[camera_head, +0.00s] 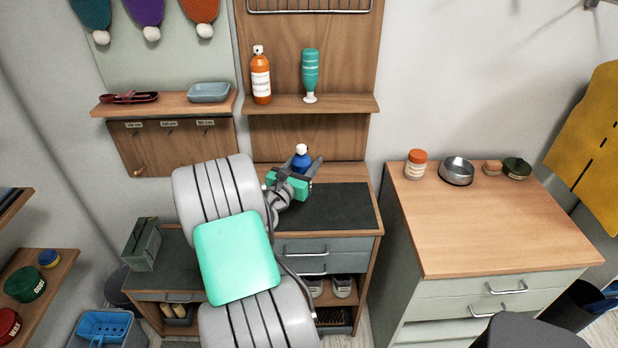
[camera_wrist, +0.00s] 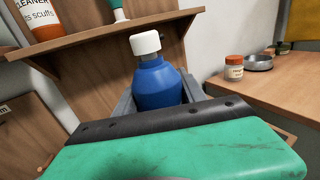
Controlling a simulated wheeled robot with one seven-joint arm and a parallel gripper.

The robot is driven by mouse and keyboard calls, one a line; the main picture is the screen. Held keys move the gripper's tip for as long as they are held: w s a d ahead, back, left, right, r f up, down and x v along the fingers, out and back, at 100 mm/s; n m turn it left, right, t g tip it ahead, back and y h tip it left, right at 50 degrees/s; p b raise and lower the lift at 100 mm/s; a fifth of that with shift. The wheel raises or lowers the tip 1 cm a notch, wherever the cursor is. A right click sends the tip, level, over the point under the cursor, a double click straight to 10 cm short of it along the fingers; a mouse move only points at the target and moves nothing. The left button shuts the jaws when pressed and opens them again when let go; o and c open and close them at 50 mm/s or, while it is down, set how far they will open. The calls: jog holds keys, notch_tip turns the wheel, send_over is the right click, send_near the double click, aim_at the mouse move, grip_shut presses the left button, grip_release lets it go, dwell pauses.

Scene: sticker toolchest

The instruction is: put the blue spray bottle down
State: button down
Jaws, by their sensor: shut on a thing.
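The blue spray bottle (camera_head: 301,160) with a white cap is upright at the back of the dark-topped workbench in the head view. In the wrist view the bottle (camera_wrist: 158,82) stands between my gripper's fingers. My gripper (camera_head: 303,171) is shut on it, with a finger on each side of its body. The bottle's lower part is hidden behind the gripper, so I cannot tell whether its base touches the dark mat (camera_head: 345,207).
A shelf (camera_head: 340,104) above the bench holds an orange bottle (camera_head: 261,78) and a teal bottle (camera_head: 310,72). A wooden counter (camera_head: 480,220) to the right bears a jar (camera_head: 416,163) and a metal bowl (camera_head: 456,170). The mat's right part is clear.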

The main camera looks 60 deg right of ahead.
jog(key=d+f, duration=0.3)
jog(key=f, duration=0.4)
jog(key=shift+w+d+f, duration=0.2)
jog(key=shift+w, duration=0.15)
jog(key=shift+f, duration=0.1)
jog(key=shift+f+b, duration=0.15)
jog(key=shift+b, duration=0.2)
jog(key=c, duration=0.7)
grip_release()
jog(key=shift+o, duration=0.2)
